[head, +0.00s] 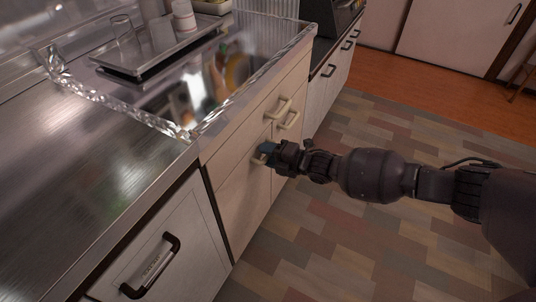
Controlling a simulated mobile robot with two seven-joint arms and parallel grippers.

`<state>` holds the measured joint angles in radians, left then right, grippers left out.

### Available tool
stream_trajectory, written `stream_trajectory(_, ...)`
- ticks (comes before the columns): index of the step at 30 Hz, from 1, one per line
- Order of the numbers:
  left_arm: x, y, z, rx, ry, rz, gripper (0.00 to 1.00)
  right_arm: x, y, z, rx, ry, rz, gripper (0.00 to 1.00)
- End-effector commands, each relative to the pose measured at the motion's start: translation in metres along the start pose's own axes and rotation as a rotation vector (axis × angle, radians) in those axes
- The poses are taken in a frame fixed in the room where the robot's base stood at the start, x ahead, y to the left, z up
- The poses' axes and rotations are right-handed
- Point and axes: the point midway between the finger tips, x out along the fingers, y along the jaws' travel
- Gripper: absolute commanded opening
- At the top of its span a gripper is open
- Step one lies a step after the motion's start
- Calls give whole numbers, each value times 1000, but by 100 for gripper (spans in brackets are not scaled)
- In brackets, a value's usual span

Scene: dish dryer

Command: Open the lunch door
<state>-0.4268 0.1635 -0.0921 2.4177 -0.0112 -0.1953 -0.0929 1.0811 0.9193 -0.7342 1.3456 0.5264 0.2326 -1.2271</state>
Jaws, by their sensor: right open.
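Cream cabinet doors (238,200) stand closed below the sink. Two pale handles show on the upper front, the left one (279,107) and the right one (289,120). A third pale handle (259,158) sits lower on the front, partly hidden by my right gripper. My right gripper (266,151) is open at this lower handle, its fingers close to the front. I cannot tell whether the handle lies between them. No label shows which door is the lunch door. My left gripper is not in view.
A grey-fronted unit (185,235) with a dark handle (150,265) stands nearest. Above are a metal counter (90,190) and a glassy-edged sink (190,133) with a tray (150,62), a glass (123,29) and a white cup (183,17). The patchwork floor (340,240) is clear.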

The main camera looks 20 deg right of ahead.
Motion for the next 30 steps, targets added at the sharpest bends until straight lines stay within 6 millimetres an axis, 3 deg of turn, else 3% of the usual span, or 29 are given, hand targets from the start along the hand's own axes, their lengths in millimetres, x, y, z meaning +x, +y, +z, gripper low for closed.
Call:
stream_trajectory(5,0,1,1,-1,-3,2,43,0,0,0,0,0,0,41)
stream_trajectory(13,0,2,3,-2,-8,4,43,0,0,0,0,0,0,1)
stream_trajectory(30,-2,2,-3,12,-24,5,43,-8,3,-1,7,-38,2,0)
